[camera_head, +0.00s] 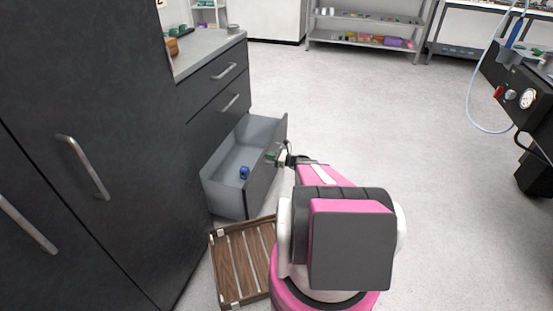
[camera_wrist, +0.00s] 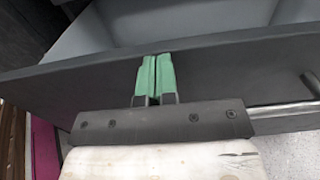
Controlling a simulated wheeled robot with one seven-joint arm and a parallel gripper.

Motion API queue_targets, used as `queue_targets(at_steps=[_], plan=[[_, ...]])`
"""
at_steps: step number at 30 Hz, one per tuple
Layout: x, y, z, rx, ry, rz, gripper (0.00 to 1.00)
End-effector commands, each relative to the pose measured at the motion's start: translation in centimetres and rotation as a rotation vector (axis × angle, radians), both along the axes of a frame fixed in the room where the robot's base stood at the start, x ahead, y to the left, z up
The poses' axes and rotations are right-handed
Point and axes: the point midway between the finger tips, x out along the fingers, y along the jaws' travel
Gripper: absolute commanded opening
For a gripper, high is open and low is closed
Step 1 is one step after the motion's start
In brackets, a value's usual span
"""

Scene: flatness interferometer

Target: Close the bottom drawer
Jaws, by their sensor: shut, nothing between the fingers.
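The bottom drawer (camera_head: 262,170) of the dark cabinet is pulled well out, with grey inner walls and a dark front panel. A small blue object (camera_head: 244,172) lies inside it. My gripper (camera_head: 272,157) is at the drawer's front in the head view. In the wrist view my gripper's green fingertips (camera_wrist: 155,75) are together and empty, against or very close to the outer face of the drawer front (camera_wrist: 215,75). Part of the drawer's handle (camera_wrist: 290,108) shows to the right of the fingers. Whether the fingertips touch the panel I cannot tell.
A slatted wooden crate (camera_head: 243,262) lies on the floor before the drawer, beside my base. Two closed drawers (camera_head: 215,88) are above. A dark cart with a gauge (camera_head: 527,98) stands at the right. The floor in the middle is clear.

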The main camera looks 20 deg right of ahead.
Motion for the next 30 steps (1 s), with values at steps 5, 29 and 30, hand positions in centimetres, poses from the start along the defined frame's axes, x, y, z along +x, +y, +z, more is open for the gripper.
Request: queue_targets(at_steps=[5, 29, 30], plan=[[3.0, 4.1, -0.1, -0.001, 0.001, 0.004, 0.0], [12.2, 16.7, 0.0, 0.0, 0.0, 0.001, 0.0], [12.3, 16.9, 0.0, 0.0, 0.0, 0.0, 0.0]])
